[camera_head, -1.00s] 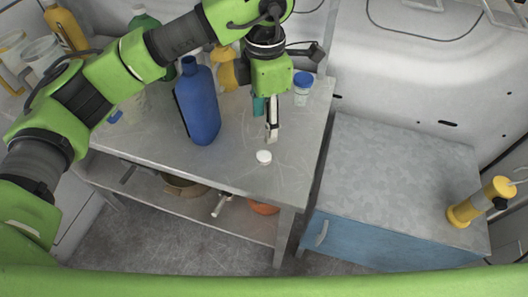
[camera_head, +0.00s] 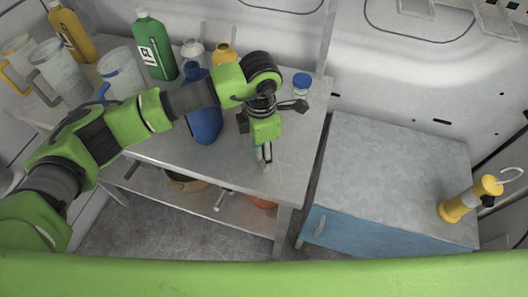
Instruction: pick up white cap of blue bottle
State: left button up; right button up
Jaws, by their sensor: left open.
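The blue bottle (camera_head: 206,127) stands on the metal table, its upper part mostly hidden behind my left arm. My left gripper (camera_head: 265,163) points down close to the tabletop, to the right of the bottle, with its jaws open. The white cap is not clearly visible; the spot where it lay is now covered by the gripper's fingers. I cannot tell whether the fingers are around it or touching it. My right gripper is not in view.
On the metal table (camera_head: 297,135) a green bottle (camera_head: 155,48), a yellow bottle (camera_head: 72,32) and several pale jugs stand at the back left. A blue-lidded jar (camera_head: 301,84) stands behind the gripper. A lower cabinet (camera_head: 395,170) on the right holds a yellow pump tool (camera_head: 462,204).

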pick_arm(q)
jog(key=c, duration=0.8)
jog(key=shift+r, duration=0.1)
